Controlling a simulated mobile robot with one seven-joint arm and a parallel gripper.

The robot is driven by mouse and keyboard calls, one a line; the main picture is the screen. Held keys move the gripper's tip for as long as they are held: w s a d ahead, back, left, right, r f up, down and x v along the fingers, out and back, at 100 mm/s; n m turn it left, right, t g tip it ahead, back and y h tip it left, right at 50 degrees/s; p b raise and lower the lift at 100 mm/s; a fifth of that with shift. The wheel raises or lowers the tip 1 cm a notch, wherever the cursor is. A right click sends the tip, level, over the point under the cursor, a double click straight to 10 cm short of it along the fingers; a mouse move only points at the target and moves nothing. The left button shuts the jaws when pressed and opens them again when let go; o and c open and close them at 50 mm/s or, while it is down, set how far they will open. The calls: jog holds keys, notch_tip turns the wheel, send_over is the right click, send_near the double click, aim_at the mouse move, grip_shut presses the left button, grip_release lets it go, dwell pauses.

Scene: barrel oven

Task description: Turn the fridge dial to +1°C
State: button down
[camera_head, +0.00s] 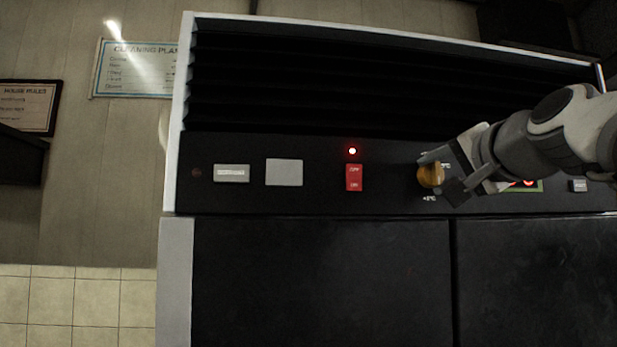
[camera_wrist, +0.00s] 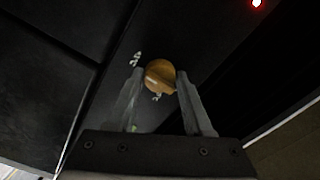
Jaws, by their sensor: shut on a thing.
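The fridge dial (camera_head: 430,176) is a round orange-brown knob on the dark control panel, right of the red switch in the head view. Small white temperature marks sit around it; the one below it reads like +1°C, and another at its upper right is partly hidden by my gripper. My gripper (camera_head: 441,178) comes in from the right and is shut on the dial. In the wrist view the dial (camera_wrist: 160,76) sits between the two finger ends, with white marks at its left and just below it. Which mark the dial points to cannot be told.
The panel also has a red switch (camera_head: 354,177) under a lit red lamp (camera_head: 352,151), a grey plate (camera_head: 284,172) and a label (camera_head: 231,173). A red-lit display shows partly behind my arm. Black louvres (camera_head: 350,85) lie above, dark doors (camera_head: 320,280) below.

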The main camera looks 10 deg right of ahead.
jog(key=shift+c, duration=1.5)
grip_release()
jog(key=shift+s, duration=0.15)
jog(key=s+b, duration=0.2)
jog(key=s, duration=1.5)
jog(key=shift+d+b, duration=0.3)
